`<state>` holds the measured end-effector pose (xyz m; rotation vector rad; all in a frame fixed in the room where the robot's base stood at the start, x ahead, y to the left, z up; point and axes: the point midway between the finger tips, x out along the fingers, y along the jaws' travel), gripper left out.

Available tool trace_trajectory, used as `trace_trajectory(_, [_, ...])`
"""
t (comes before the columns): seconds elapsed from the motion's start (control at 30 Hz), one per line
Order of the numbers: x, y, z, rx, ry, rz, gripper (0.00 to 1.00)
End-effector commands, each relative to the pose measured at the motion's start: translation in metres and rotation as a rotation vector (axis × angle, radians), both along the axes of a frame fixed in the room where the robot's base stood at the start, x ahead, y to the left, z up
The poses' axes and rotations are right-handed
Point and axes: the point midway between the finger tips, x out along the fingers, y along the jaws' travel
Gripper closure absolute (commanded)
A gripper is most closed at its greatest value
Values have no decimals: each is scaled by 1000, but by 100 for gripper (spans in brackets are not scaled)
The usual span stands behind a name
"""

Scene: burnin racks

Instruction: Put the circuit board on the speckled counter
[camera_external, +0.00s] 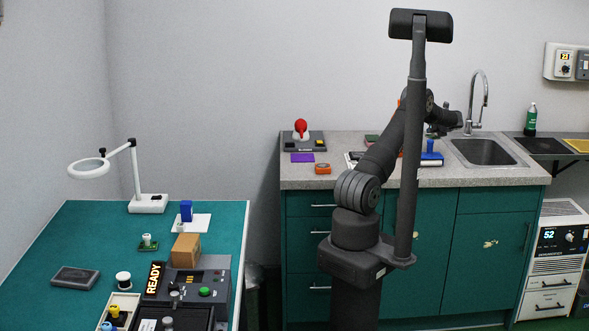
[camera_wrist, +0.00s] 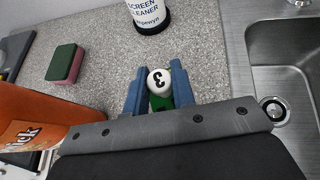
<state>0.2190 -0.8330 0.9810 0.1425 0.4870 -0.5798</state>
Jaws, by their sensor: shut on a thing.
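In the wrist view, my gripper (camera_wrist: 158,88) is shut on the circuit board. I cannot tell whether the board touches the counter. In the external view, my arm reaches over the speckled counter (camera_external: 345,142) toward the sink, and the held board is not clear there.
In the wrist view, a green and pink sponge (camera_wrist: 65,63), a screen cleaner bottle (camera_wrist: 150,14) and an orange container (camera_wrist: 40,112) stand around my gripper. The sink (camera_wrist: 295,65) is on the right. Bare counter lies between the sponge and my fingers.

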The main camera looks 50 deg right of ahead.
Motion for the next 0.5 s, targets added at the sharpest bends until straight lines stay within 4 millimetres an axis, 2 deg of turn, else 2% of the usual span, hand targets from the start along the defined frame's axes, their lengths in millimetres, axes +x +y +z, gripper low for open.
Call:
trace_trajectory(0.03, [11,-2,-7,0,0,2,100])
trace_trajectory(0.2, [30,-8,-18,-1,1,1,100])
trace_trajectory(0.37, [33,-8,-26,0,1,-1,100])
trace_trajectory(0.5, [33,-8,-47,2,1,-2,100])
